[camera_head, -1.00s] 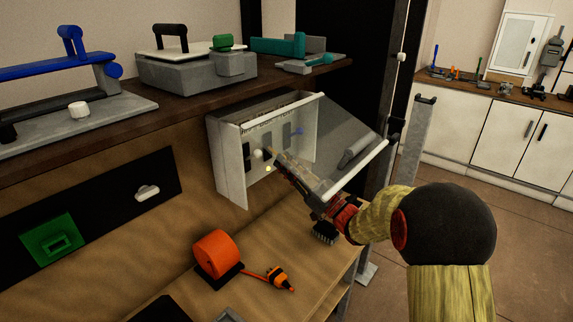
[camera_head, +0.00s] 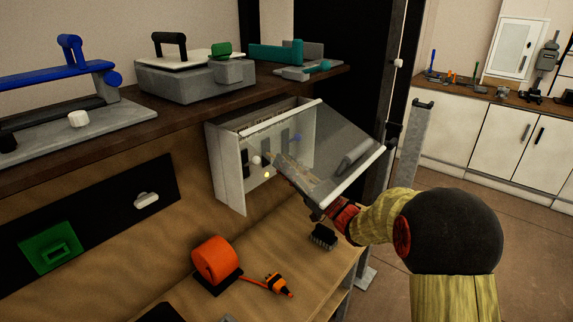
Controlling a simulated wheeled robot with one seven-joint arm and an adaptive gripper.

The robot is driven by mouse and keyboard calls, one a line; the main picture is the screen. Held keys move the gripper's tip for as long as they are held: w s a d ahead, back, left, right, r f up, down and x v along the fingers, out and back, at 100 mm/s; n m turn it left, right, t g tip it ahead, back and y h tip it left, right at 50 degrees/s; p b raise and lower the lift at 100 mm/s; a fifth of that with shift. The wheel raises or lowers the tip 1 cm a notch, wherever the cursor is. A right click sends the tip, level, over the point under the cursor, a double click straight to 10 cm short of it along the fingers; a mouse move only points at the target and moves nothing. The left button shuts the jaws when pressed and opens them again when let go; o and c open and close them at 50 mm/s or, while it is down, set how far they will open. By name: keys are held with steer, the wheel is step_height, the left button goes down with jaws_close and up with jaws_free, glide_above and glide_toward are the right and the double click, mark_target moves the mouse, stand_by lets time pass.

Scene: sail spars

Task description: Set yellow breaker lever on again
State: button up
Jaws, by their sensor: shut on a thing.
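The breaker box (camera_head: 232,170) is a pale grey case under the shelf, with its clear-looking lid (camera_head: 345,145) swung out to the right. A small bright yellow spot (camera_head: 267,175) shows low on the panel. My gripper (camera_head: 279,159) reaches in from the lower right, its tips between the white and blue knobs. It is shut at the middle lever's place, apparently on the yellow breaker lever, which the fingers hide. The lever's exact angle cannot be told.
The lid's lower edge lies close to my wrist. Below are an orange reel (camera_head: 215,260), an orange plug (camera_head: 278,284) and a dark brush-like block (camera_head: 322,237). Tools stand on the shelf (camera_head: 180,108) above. A grey post (camera_head: 412,150) rises to the right.

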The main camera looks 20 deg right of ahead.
steer(key=shift+r, duration=0.8)
steer(key=shift+w+a+r+p, duration=0.15)
steer(key=shift+r+p, duration=0.25)
steer(key=shift+r, duration=0.4)
steer(key=shift+w+r, duration=0.1)
steer(key=shift+r, duration=0.05)
steer(key=shift+w+a+r, duration=0.2)
steer(key=shift+w+r, duration=0.05)
steer(key=shift+r, duration=0.35)
steer(key=shift+c, duration=0.2)
steer(key=o, duration=0.9)
steer(key=shift+f, duration=0.1)
steer(key=shift+c, duration=0.2)
